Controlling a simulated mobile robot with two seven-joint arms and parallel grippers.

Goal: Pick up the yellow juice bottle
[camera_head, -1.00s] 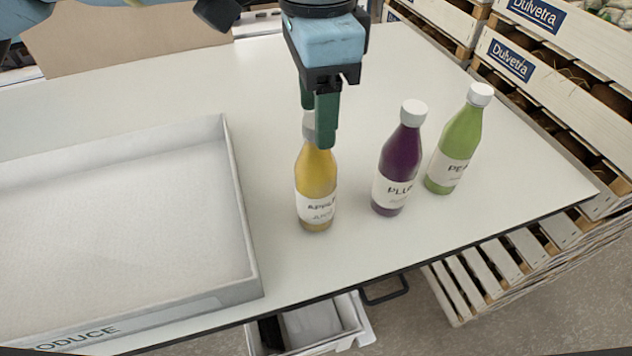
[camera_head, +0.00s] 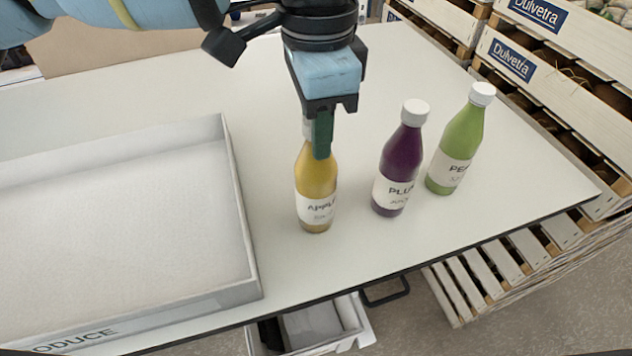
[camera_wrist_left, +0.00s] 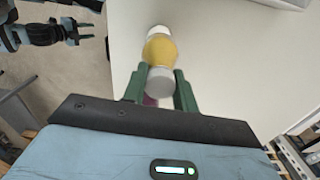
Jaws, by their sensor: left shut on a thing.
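The yellow juice bottle (camera_head: 316,178), with a white apple label, stands upright on the table between the tray and the purple bottle. My left gripper (camera_head: 320,135) is above it, pointing down, shut on its neck and cap. In the left wrist view the gripper's green fingers (camera_wrist_left: 160,92) lie on both sides of the bottle's pale cap (camera_wrist_left: 160,78), with the yellow body (camera_wrist_left: 160,50) beyond. In the head view the fingers hide most of the cap. My right gripper (camera_wrist_left: 76,30) shows small at the upper left of the wrist view, its fingers apart and empty.
A purple plum bottle (camera_head: 402,165) and a green bottle (camera_head: 457,145) stand to the right. A shallow white tray (camera_head: 240,215) takes up the left of the table (camera_head: 290,265). Wooden crates (camera_head: 560,75) stand beyond the right edge. The table behind the bottles is clear.

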